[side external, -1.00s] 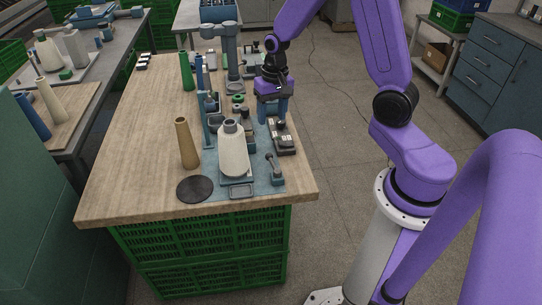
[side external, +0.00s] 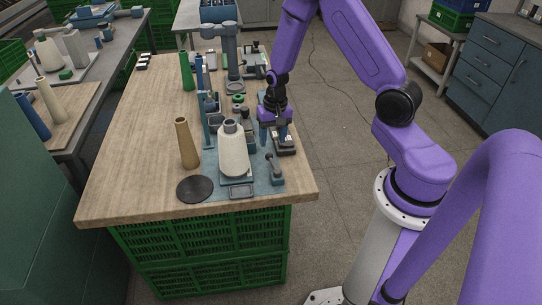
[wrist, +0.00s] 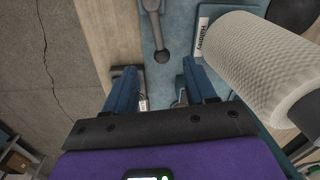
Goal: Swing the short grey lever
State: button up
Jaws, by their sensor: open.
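The short grey lever (side external: 272,164) stands at the front right of the blue base plate, beside the white yarn cone (side external: 233,150). In the wrist view the lever (wrist: 156,32) points its round knob toward my gripper, with its pivot end at the top edge. My gripper (side external: 274,140) is open, above the right side of the plate and behind the lever. In the wrist view my gripper's blue fingers (wrist: 160,82) are apart, with the knob ahead of the gap between them. No contact with the lever shows.
The white cone (wrist: 262,65) is close on the right in the wrist view. A tan cone (side external: 187,143) and a black disc (side external: 195,189) stand left of the plate. A dark block with light buttons (side external: 285,146) sits under my gripper. The wooden table's (side external: 130,190) front left is clear.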

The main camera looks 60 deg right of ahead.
aim_at(271, 158)
jog(key=shift+w+a+f, duration=0.1)
jog(key=shift+f, duration=1.95)
jog(key=shift+w+a+f, duration=0.1)
jog(key=shift+f, duration=1.9)
grip_shut()
